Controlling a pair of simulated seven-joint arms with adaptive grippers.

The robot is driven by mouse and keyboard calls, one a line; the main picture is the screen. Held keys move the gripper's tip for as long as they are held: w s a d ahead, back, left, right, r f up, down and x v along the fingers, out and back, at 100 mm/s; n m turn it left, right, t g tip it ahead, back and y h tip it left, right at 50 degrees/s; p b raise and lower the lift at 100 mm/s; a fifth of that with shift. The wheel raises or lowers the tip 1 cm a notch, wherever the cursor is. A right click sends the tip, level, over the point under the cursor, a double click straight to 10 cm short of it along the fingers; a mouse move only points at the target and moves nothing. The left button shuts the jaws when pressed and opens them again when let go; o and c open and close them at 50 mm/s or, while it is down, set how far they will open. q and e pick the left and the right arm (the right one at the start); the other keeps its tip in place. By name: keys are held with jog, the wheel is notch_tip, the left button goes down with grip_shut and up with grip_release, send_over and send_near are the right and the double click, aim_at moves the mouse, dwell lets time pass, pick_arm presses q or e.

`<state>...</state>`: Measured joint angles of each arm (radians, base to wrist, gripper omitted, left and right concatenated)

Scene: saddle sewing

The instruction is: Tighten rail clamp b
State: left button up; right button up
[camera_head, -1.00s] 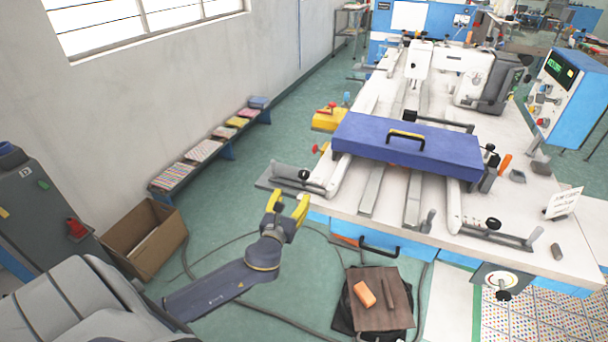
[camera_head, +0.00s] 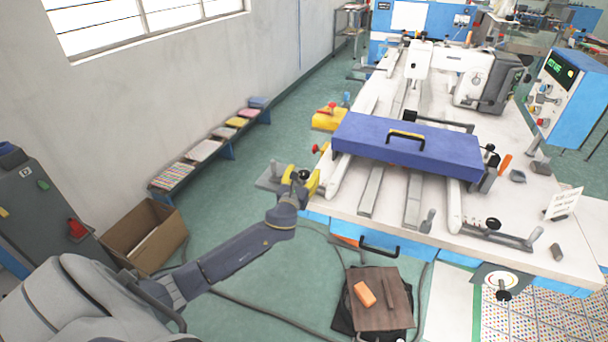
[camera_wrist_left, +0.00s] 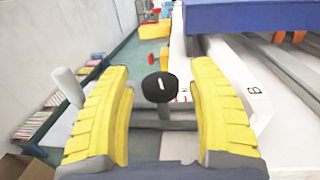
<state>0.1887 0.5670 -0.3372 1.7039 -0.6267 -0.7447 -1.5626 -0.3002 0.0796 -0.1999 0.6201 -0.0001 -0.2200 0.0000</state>
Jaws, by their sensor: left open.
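My left gripper (camera_head: 302,177) is at the table's left front corner with its yellow fingers apart. A round black knob (camera_head: 304,174) on the left clamp shows between the fingertips. In the left wrist view the same knob (camera_wrist_left: 160,87) stands between the open left gripper (camera_wrist_left: 162,95), with a visible gap to each finger. Behind it runs a grey bar (camera_wrist_left: 165,125). A label "B" (camera_wrist_left: 254,90) is on the white part right of the right finger. The clamp's base is partly hidden by my gripper. My right gripper is not in view.
A second clamp with a black knob (camera_head: 493,223) sits at the table's right front. A cardboard box (camera_head: 145,235) and a low bench (camera_head: 205,152) stand at left.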

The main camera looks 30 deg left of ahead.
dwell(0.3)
pick_arm(q)
jog(key=shift+w, duration=0.1)
grip_shut()
jog(key=shift+r, duration=0.1)
